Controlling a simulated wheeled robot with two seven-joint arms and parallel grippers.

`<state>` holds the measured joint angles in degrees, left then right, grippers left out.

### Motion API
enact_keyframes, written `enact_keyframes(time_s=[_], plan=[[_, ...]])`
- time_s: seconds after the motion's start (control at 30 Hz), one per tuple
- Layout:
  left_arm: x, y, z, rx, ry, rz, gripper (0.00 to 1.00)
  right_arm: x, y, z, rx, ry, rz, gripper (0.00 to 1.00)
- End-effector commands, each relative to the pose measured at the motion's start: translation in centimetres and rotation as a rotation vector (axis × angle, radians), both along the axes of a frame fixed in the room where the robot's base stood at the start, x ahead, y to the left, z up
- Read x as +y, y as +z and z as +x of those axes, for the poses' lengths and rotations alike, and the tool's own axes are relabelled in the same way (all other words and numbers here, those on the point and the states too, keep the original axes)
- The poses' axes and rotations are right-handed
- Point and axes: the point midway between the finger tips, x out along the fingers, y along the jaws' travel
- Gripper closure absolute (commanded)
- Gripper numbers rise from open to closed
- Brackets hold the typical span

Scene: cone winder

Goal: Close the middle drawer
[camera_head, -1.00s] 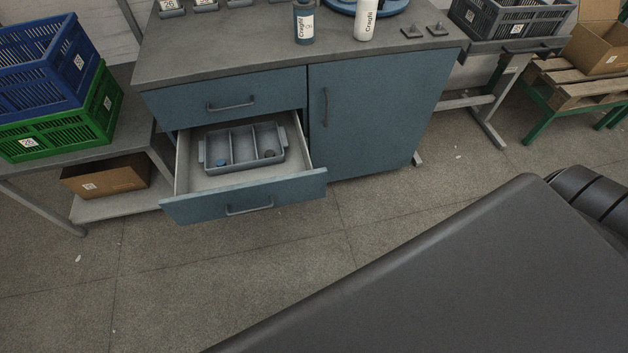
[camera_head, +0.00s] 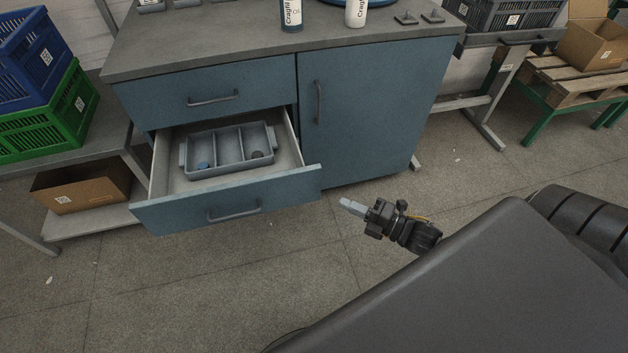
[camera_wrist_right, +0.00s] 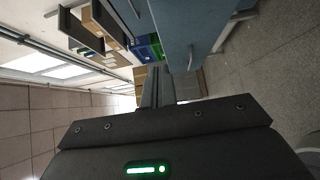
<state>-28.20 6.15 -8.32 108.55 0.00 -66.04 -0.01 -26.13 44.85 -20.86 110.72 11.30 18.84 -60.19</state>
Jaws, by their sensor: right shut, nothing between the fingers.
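The middle drawer (camera_head: 160,216) of the blue cabinet is pulled out, below a shut upper drawer (camera_head: 205,97). Its bar handle (camera_head: 234,212) is on the front panel. Inside lies a grey divided tray (camera_head: 229,144) with a blue item and a dark item. My right gripper (camera_head: 345,203) is shut and empty, to the right of the drawer front and apart from it, in front of the cabinet door (camera_head: 375,120). In the right wrist view, the shut fingers (camera_wrist_right: 158,80) point toward the scene, with blue cabinet panels beside them. My left gripper is not in view.
Bottles (camera_head: 291,12) stand on the grey worktop (camera_head: 240,45). On the left, blue and green crates (camera_head: 45,115) sit on a table, with a cardboard box (camera_head: 82,186) below. The floor in front of the drawer is clear.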

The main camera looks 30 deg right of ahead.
Motion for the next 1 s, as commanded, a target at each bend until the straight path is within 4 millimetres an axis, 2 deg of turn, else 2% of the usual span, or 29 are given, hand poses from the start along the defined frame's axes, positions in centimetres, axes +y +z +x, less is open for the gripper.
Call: enact_keyframes(time_s=[0.5, 0.7, 1.0], plan=[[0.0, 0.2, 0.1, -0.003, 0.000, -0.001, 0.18, 4.9, 0.1, 8.4, -0.001, -0.002, 0.003, 1.00], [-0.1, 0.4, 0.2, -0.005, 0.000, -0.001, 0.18, 4.0, -0.1, 11.0, 0.001, -0.002, -0.001, 1.00], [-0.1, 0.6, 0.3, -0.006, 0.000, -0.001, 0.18, 3.8, -0.1, 12.0, 0.003, -0.002, 0.001, 1.00]])
